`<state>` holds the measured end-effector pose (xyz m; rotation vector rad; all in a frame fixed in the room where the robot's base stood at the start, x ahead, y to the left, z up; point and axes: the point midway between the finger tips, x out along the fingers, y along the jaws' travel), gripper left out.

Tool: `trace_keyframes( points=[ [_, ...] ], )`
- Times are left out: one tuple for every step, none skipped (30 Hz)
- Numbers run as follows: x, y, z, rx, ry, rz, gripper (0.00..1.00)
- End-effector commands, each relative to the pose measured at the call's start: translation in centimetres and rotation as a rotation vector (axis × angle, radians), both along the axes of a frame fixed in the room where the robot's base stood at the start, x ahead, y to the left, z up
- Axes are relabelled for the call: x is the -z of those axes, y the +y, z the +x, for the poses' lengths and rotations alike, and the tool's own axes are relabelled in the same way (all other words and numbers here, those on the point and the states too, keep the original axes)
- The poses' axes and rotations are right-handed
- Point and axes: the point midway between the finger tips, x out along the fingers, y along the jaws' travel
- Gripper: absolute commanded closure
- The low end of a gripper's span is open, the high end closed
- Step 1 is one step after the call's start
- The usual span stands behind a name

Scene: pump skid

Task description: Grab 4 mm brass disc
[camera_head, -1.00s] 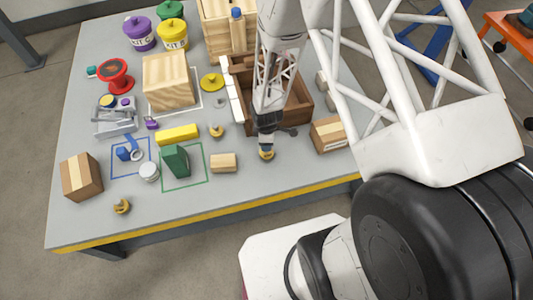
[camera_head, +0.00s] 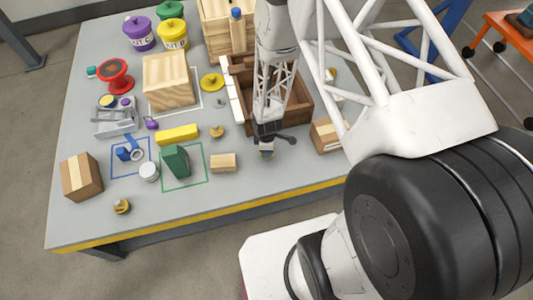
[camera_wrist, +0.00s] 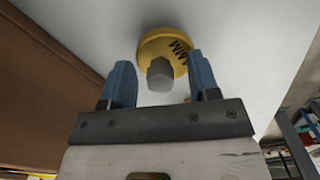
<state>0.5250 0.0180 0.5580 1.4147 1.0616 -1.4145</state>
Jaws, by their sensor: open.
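A round brass-yellow disc (camera_wrist: 172,42) with a grey hexagonal knob and dark lettering shows in the wrist view. Its lettering reads partly as "MM"; I cannot make out the number. My gripper (camera_wrist: 160,75) is open, with its two blue fingers apart on either side of the knob. I cannot tell whether they touch the disc. In the head view my gripper (camera_head: 266,153) is low over the table, in front of the brown wooden crate (camera_head: 302,112), and mostly hides the disc.
Other brass-coloured pieces stand on the grey table (camera_head: 235,192), at mid-table (camera_head: 217,131) and front left (camera_head: 122,206). A small wooden block (camera_head: 223,163) lies left of my gripper; a cardboard box (camera_head: 325,136) stands right. The table front below my gripper is clear.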

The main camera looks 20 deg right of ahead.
Motion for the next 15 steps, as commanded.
trace_keyframes(
  points=[
    [-0.01,0.00,0.00,0.000,0.000,0.000,0.45],
    [-0.01,0.00,0.00,0.000,0.000,0.000,0.45],
    [-0.01,0.00,0.00,0.000,0.000,0.000,0.45],
    [-0.01,0.00,0.00,0.000,0.000,0.000,0.45],
    [-0.01,0.00,0.00,0.000,0.000,0.000,0.45],
    [-0.02,0.00,0.00,0.000,0.000,0.000,0.45],
    [-0.02,0.00,-0.01,0.000,0.000,0.000,0.45],
    [-0.02,0.00,-0.01,0.000,0.000,0.000,0.45],
    [-0.02,0.00,0.00,0.000,0.000,0.000,0.45],
    [-0.02,0.00,-0.01,0.000,0.000,0.000,0.49],
    [-0.02,0.00,-0.01,0.000,0.000,0.000,0.54],
    [-0.02,0.00,0.00,0.000,0.000,0.000,0.60],
    [-0.02,0.00,0.00,0.000,0.000,0.000,0.65],
    [-0.02,0.00,0.00,0.000,0.000,0.000,0.69],
    [-0.02,0.00,0.00,0.000,0.000,0.000,0.75]
  ],
)
